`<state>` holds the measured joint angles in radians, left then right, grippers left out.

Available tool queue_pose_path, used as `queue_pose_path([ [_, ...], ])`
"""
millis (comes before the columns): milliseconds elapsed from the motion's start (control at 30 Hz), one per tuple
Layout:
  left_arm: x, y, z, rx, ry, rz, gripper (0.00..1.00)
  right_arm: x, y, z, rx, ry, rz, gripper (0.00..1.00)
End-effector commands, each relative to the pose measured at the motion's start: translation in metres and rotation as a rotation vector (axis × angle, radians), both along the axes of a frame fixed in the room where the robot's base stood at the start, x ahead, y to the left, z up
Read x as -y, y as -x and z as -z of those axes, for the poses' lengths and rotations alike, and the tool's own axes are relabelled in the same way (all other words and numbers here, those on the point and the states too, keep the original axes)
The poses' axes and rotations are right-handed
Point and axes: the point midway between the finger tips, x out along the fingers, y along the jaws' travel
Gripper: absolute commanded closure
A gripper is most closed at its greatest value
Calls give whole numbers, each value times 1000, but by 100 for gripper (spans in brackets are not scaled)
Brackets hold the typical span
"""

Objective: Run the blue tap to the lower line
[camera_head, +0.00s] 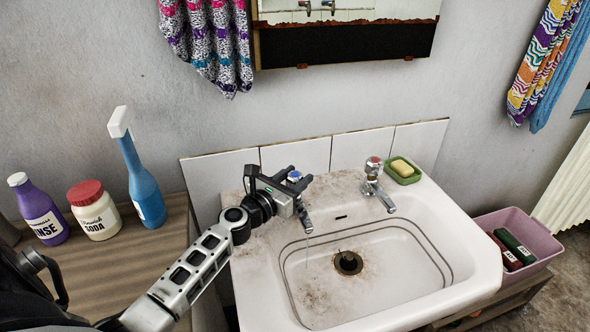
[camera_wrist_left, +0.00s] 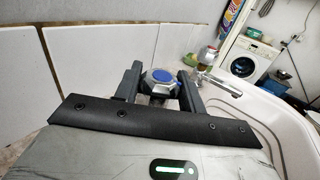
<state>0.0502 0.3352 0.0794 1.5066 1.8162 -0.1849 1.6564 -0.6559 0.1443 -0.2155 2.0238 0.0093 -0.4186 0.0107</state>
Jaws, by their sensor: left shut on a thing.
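The blue tap (camera_head: 294,175), a chrome tap with a blue cap, stands at the back left of the white basin (camera_head: 470,262). My left gripper (camera_head: 291,178) is shut on its knob; in the left wrist view the blue cap (camera_wrist_left: 162,75) sits between the two fingers. A thin pale stream seems to fall from its spout (camera_head: 306,222) into the basin. Two dark lines, an upper and a lower line (camera_head: 428,258), run around the basin's inner wall. The drain (camera_head: 348,262) is dark; I cannot tell whether it is plugged, nor where any water surface lies. My right gripper is out of view.
The red-capped tap (camera_head: 373,168) and a green soap dish (camera_head: 403,171) are at the back right of the basin. A pink tub (camera_head: 535,240) is at right.

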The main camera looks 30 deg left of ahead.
Motion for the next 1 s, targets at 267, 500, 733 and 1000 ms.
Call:
queue_pose_path([
  [267, 2, 0, -1, -1, 5, -188, 83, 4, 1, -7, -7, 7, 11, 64],
  [500, 1, 0, 0, -1, 5, -296, 83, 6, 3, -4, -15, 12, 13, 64],
  [733, 0, 0, 0, 0, 1, -335, 83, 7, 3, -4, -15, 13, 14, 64],
  [1000, 0, 0, 1, 0, 0, -337, 83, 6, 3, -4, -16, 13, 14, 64],
])
